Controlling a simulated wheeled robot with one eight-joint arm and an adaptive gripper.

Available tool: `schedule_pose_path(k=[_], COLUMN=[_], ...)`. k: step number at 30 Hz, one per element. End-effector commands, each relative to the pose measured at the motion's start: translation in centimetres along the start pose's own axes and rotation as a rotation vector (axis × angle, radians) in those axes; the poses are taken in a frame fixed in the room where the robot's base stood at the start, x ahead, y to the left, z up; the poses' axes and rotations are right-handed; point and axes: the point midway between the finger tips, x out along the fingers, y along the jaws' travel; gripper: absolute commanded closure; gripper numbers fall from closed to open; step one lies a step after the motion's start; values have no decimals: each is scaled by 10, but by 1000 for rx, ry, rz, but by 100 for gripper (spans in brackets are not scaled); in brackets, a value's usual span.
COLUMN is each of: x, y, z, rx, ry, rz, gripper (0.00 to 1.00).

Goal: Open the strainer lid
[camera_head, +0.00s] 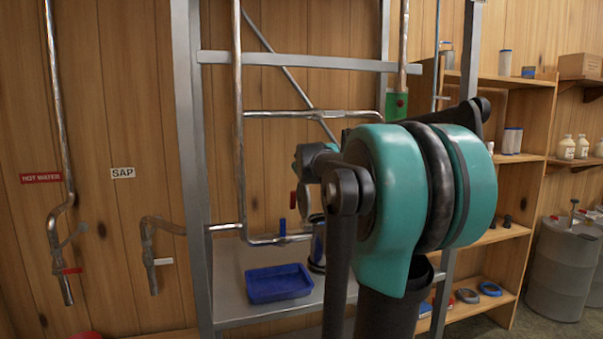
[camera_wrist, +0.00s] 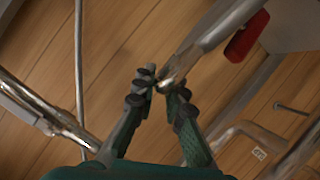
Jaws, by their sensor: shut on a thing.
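My gripper (camera_wrist: 160,86) shows in the wrist view, its two green fingers with dark pads drawn together. It is shut on the end of a shiny metal part (camera_wrist: 190,58). I cannot tell whether this part belongs to the strainer lid. In the head view my teal arm hides the gripper and most of what it holds. A dark blue cylinder (camera_head: 317,249) with a metal rim stands on the bench, partly behind my arm; I cannot tell if it is the strainer. No lid shows clearly.
A metal bench (camera_head: 229,282) holds a blue tray (camera_head: 278,283). Metal pipes with a blue valve handle (camera_head: 282,227) run above it. A red handle (camera_wrist: 246,36) is close to the held part. Frame posts and a wooden shelf (camera_head: 494,240) stand around.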

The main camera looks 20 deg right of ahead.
Motion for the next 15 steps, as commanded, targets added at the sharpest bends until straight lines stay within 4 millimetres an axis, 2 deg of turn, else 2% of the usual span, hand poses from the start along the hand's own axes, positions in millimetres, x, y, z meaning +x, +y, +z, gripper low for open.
schedule_pose_path(k=[12,13,15], x=[1,1,1], y=[0,0,-1], z=[-1,-1,-1], rx=[2,2,2], ry=[3,3,2], rz=[-1,-1,-1], gripper=[100,86,77])
